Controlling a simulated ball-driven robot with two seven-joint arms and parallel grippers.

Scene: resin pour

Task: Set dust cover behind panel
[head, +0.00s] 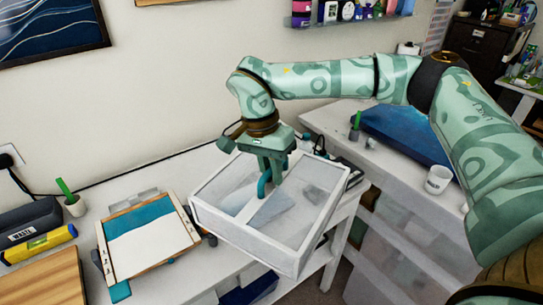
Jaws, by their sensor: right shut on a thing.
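The dust cover (240,237) is a clear box with a white frame, right of the picture's middle. My right gripper (264,187) reaches down from above and is shut on it at the white strip across its top. The cover looks turned at an angle over the right end of the white table, its near corner past the table edge. I cannot tell how far it is above the table. The panel (150,250), with a wooden frame and a white and teal face, lies left of the cover, apart from it. My left gripper is not in view.
A green-handled tool in a cup (74,204), a black bin marked waste (30,224), a yellow roll (38,244) and a wooden board (45,280) are at the left. A blue case (405,132) and a white mug (438,180) stand on the right surface.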

